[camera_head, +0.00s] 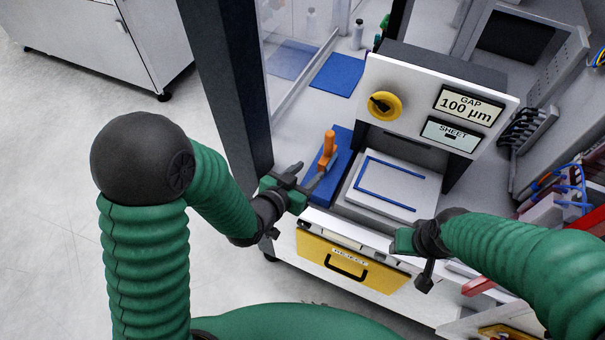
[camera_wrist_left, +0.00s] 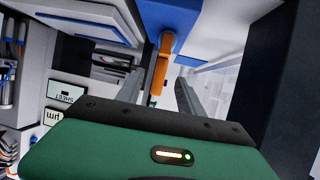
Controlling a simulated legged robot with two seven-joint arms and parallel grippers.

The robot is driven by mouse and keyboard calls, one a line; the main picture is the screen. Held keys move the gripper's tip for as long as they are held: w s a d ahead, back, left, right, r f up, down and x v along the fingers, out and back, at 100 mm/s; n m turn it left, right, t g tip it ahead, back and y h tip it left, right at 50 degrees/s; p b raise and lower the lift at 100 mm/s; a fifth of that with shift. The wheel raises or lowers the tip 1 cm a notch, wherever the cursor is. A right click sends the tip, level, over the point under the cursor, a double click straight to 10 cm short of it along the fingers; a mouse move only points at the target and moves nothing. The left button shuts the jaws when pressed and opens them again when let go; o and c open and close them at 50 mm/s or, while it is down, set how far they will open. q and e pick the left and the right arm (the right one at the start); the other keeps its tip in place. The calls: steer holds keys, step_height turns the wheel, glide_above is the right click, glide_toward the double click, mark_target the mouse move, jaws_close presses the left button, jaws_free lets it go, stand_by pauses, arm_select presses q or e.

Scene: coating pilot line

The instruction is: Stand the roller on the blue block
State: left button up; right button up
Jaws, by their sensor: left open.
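The roller (camera_head: 328,149) has an orange handle and looks upright on the blue block (camera_head: 343,139), which lies left of the white plate. My left gripper (camera_head: 303,178) is open, close beside the roller on its near left side. In the left wrist view the orange roller (camera_wrist_left: 160,68) shows between the two fingers, against the blue block (camera_wrist_left: 208,14). I see no clear contact between finger and roller. The roller's lower end is partly hidden. My right gripper (camera_head: 402,241) is over the front edge of the machine; its fingers are too unclear to judge.
A white plate with a blue U-shaped line (camera_head: 397,187) lies under the gap machine (camera_head: 430,100) with its yellow knob. A yellow reject drawer (camera_head: 348,262) is below. A dark post (camera_head: 232,90) stands left. A blue mat (camera_head: 337,75) lies behind.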

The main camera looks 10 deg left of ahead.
arm_select(q)
steer(key=s+a+n+g+y+p, duration=0.2)
steer(key=s+a+g+y+p, duration=0.2)
steer(key=a, duration=0.6)
steer(key=s+a+r+n+g+y, duration=0.1)
steer(key=s+a+r+g, duration=0.1)
steer(key=s, duration=0.4)
steer(key=s+a+r+n+g, duration=0.1)
steer(key=s+a+n+g, duration=0.1)
steer(key=s, duration=0.3)
steer(key=shift+s+a+r+g+y, duration=0.2)
steer(key=shift+s+r+g+y, duration=0.2)
steer(key=shift+g, duration=0.3)
arm_select(e)
steer(key=r, duration=0.5)
steer(key=shift+w+r, duration=0.2)
steer(key=shift+r, duration=0.15)
arm_select(q)
steer(key=shift+w+f, duration=0.1)
